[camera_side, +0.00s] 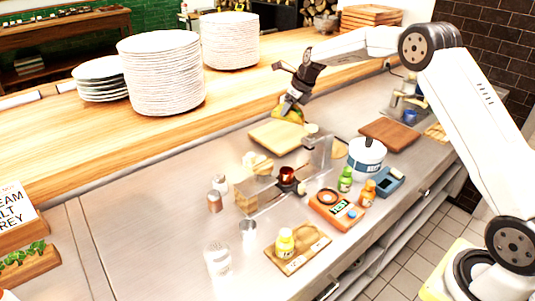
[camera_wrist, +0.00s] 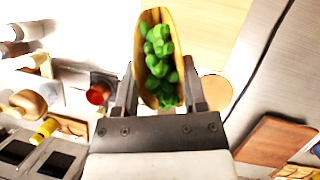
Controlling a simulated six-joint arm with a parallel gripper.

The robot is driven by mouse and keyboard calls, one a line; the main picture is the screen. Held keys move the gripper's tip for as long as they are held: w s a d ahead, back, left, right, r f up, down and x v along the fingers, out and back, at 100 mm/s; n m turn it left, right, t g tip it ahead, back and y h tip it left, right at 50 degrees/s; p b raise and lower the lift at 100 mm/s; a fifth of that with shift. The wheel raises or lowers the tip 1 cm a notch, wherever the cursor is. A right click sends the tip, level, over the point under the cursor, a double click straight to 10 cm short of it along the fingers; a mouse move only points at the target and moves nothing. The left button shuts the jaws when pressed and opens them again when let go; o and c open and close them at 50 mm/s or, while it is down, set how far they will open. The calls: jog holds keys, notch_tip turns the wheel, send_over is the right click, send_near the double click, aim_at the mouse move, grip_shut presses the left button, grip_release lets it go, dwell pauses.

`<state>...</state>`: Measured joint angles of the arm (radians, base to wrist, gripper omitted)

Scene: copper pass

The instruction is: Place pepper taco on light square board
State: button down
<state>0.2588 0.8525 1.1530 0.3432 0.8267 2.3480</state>
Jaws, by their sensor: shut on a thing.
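The taco (camera_wrist: 158,62), a tan shell with green pieces in it, is held between the two fingers of my gripper (camera_wrist: 160,88) in the wrist view. In the side view my gripper (camera_side: 290,104) is shut on the taco (camera_side: 291,116), which hangs partly hidden just above the far edge of the light square board (camera_side: 268,138). The board is bare where it shows. In the wrist view the light board (camera_wrist: 222,35) lies behind and to the right of the taco. I cannot tell whether the taco touches the board.
A darker brown board (camera_side: 390,134) lies to the right of the light board. A white pot (camera_side: 366,158), an orange scale (camera_side: 335,209) and several small bottles stand nearer the front. Tall plate stacks (camera_side: 163,75) stand on the wooden ledge. The steel counter at left is mostly clear.

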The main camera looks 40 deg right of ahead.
aim_at(288, 121)
jog(key=shift+f, duration=2.3)
jog(key=shift+f, duration=1.85)
jog(key=shift+f, duration=0.1)
jog(key=shift+c, duration=0.7)
grip_release()
jog(key=shift+v, duration=6.15)
